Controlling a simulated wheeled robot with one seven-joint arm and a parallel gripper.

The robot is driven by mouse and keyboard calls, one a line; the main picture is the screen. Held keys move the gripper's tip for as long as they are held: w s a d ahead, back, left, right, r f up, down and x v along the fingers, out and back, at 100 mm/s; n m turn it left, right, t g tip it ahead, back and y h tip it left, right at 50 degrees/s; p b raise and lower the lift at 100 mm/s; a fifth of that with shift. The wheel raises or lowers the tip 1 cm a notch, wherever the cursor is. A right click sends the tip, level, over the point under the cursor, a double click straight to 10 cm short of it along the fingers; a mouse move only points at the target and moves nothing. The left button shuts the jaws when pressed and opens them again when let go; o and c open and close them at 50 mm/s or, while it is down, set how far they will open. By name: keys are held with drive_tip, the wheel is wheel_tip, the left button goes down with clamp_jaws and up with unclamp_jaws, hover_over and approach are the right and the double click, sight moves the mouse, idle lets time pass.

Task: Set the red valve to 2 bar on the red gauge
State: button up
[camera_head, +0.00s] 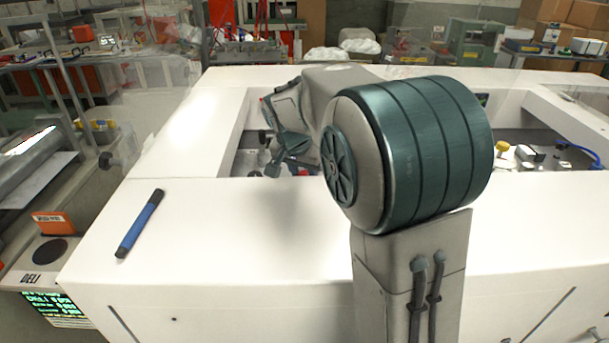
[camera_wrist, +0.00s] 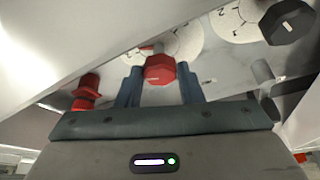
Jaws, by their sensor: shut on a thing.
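The red valve (camera_wrist: 159,72) is a faceted red knob in the wrist view, in front of a white dial plate (camera_wrist: 186,42) with dark marks. My gripper (camera_wrist: 159,78) has one finger on each side of the knob and is shut on it. In the head view my gripper reaches down into the recess of the white housing, and my arm hides the valve there. I cannot make out a red gauge or its reading in either view.
In the wrist view, a black knob (camera_wrist: 287,23) sits by a second white dial (camera_wrist: 234,22) at right, and another red part (camera_wrist: 87,86) is at left. A blue pen (camera_head: 140,223) lies on the white housing (camera_head: 230,225). Its walls surround the recess.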

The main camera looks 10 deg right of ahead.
drive_tip(key=shift+m, duration=0.5)
drive_tip(key=o, duration=1)
drive_tip(key=shift+c, duration=0.2)
drive_tip(key=b+v, duration=0.1)
drive_tip(key=v, duration=1.3)
drive_tip(key=shift+w, duration=0.2)
drive_tip(key=shift+a, duration=0.15)
